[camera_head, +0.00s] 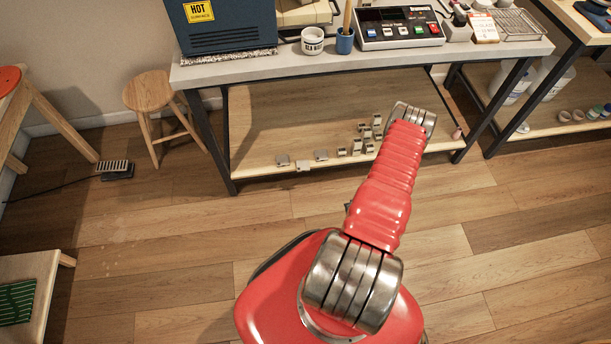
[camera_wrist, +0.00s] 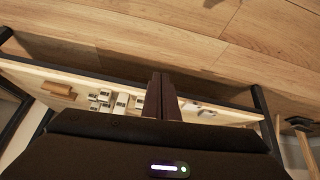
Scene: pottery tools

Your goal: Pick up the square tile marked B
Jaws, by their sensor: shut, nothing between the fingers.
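Several small grey and white tiles or blocks lie on the low wooden shelf (camera_head: 262,120) under the workbench: a loose group at its front (camera_head: 302,165) and a cluster nearer my arm (camera_head: 357,147). They are too small to read, so I cannot tell which is marked B. The wrist view shows small pale pieces (camera_wrist: 122,102) left of my fingers and a few more pale pieces (camera_wrist: 206,112) to the right. My gripper (camera_wrist: 165,80) is shut and empty, its dark fingers together in front of the shelf in that view. My arm hides the gripper in the head view.
The grey bench top (camera_head: 290,66) above the shelf carries a blue machine (camera_head: 218,22), cups and a control box (camera_head: 402,27). Dark bench legs (camera_head: 211,140) frame the shelf. A wooden stool (camera_head: 152,92) stands left. The floor in front is clear.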

